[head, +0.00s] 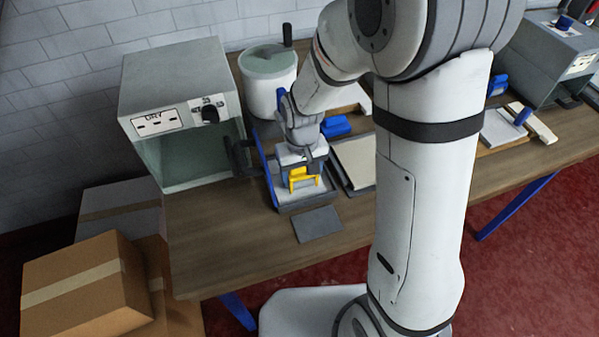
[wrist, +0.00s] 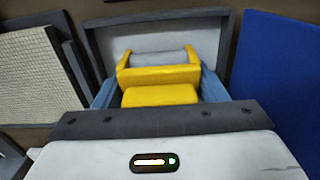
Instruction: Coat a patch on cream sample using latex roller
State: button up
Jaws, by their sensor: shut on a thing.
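My gripper (head: 303,172) points down over a grey tray (head: 292,207) near the table's front left. It is shut on the yellow latex roller (head: 299,182). In the wrist view the yellow frame (wrist: 158,76) sits between the blue fingers, with a grey roller sleeve (wrist: 158,57) at its far end. The roller is within the walls of the tray (wrist: 160,22); whether the sleeve touches the bottom cannot be told. A cream sample (head: 357,163) lies on a dark board right of the tray. Its woven surface (wrist: 30,75) shows at left in the wrist view.
A grey box with an open front (head: 180,100) stands left, a white pot (head: 268,85) behind. A blue panel (wrist: 280,75) borders the tray. A small grey plate (head: 318,224) lies at the front edge. A blue object (head: 336,126) sits behind the sample. Cardboard boxes (head: 85,285) stand lower left.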

jog(key=shift+s+f+b, duration=0.1)
jog(key=shift+f+b, duration=0.3)
dwell(1.3)
jog(key=shift+r, duration=0.1)
jog(key=shift+r+p, duration=2.55)
jog(key=shift+r, duration=0.95)
jog(key=shift+f, duration=0.1)
